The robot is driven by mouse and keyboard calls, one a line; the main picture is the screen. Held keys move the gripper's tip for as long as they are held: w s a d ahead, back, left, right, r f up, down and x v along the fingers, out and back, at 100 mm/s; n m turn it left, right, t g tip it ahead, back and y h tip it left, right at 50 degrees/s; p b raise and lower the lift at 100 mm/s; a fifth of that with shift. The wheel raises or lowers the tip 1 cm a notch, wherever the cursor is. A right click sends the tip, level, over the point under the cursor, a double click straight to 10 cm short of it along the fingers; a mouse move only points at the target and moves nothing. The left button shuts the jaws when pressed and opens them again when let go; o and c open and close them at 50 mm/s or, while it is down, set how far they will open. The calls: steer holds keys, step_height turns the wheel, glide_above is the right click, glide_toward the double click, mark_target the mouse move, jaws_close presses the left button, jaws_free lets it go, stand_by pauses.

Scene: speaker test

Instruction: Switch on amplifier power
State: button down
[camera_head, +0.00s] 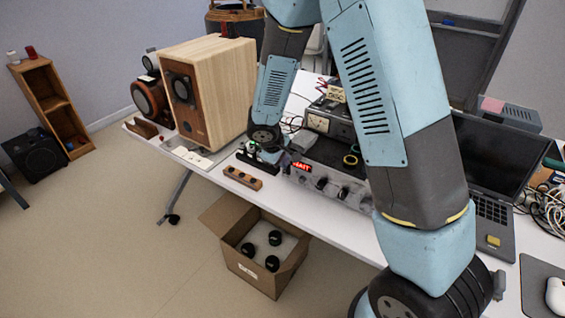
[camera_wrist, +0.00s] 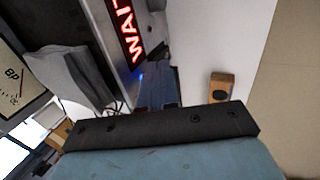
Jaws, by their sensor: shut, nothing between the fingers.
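The amplifier (camera_head: 330,188) is a grey unit on the white table, with a lit red "WAIT" display and a row of dark knobs on its front. In the wrist view, its panel (camera_wrist: 103,28) runs up the picture beside the red display (camera_wrist: 126,28), and a small blue light glows near its end. My gripper (camera_head: 268,157) is shut and empty, pointing down at the amplifier's left end. In the wrist view, its closed fingers (camera_wrist: 158,85) are close to the panel end and the blue light. I cannot tell whether they touch it. No power switch can be made out.
A wooden block with dark knobs (camera_head: 243,178) lies left of the amplifier near the table edge. A large wooden speaker (camera_head: 222,90) stands behind left, and an open laptop (camera_head: 500,170) stands at right. A cardboard box (camera_head: 245,265) sits on the floor in front.

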steer(key=v, duration=1.1)
steer(key=shift+s+a+r, duration=0.15)
steer(key=shift+s+a, duration=0.15)
steer(key=s+d+r+m+y, duration=0.1)
steer(key=s+d+r+m, duration=0.3)
steer(key=s+d+r, duration=0.4)
steer(key=s+d+r+m+y, duration=0.1)
steer(key=s+d+r+m, duration=0.3)
steer(key=d+r, duration=0.6)
steer(key=s+d+r+m+t+y, duration=0.1)
steer(key=s+d+r+m, duration=0.1)
steer(key=s, duration=0.9)
step_height(320, 180, up, 2)
steer(key=shift+d+t, duration=0.3)
steer(key=shift+d, duration=0.2)
